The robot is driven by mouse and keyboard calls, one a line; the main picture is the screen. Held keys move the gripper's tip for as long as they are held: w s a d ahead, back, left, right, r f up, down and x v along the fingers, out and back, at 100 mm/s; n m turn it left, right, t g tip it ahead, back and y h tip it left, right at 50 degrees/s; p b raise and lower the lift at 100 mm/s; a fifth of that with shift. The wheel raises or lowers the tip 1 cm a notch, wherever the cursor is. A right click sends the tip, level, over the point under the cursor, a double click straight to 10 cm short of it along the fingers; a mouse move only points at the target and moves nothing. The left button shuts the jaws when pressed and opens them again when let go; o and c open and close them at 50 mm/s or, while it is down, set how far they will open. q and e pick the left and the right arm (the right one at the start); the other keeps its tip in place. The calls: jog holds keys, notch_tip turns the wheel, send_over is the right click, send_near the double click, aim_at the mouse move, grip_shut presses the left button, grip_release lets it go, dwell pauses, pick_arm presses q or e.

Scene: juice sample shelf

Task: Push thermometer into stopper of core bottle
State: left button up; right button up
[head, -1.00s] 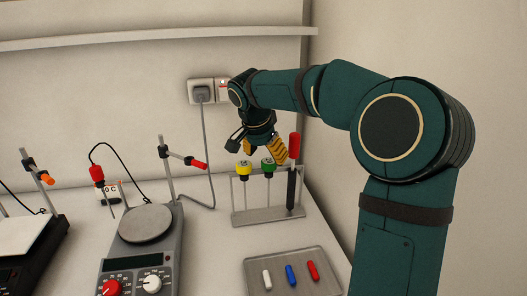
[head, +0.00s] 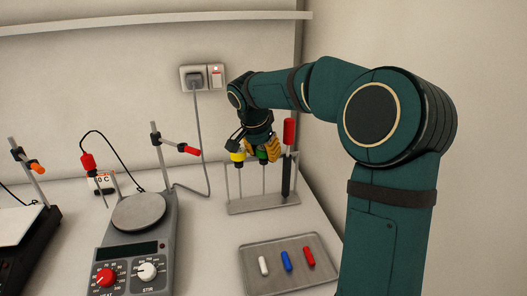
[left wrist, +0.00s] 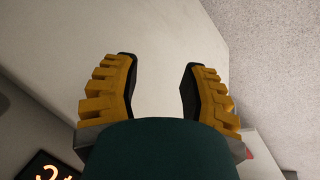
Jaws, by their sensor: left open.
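A rack (head: 264,205) at the back right holds a yellow-topped piece (head: 237,157), a green-topped piece (head: 262,156) and a dark rod with a red handle (head: 289,131). I cannot tell which of these is the thermometer, and I make out no core bottle. My right gripper (head: 262,150) points down over the rack, its yellow fingers at the green top; whether they grip it is hidden. My left gripper (left wrist: 160,88) shows only in the left wrist view, fingers wide apart, nothing between them.
A hotplate (head: 139,212) with a clamp stand and a red probe (head: 87,162) on a black cable stands left of the rack. A tray (head: 282,281) with white, blue and red bars lies in front. A wall closes the right side.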

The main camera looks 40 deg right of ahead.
grip_shut()
jog(key=shift+r+p, duration=0.5)
jog(key=shift+r, duration=0.1)
dwell(0.7)
jog(key=shift+r+p, duration=2.15)
jog(key=shift+r, duration=0.65)
jog(key=shift+r+p, duration=1.05)
jog(key=shift+r, duration=0.3)
jog(key=shift+s+a+r+p, duration=0.1)
jog(key=shift+r+p, duration=2)
jog(key=shift+r, duration=0.75)
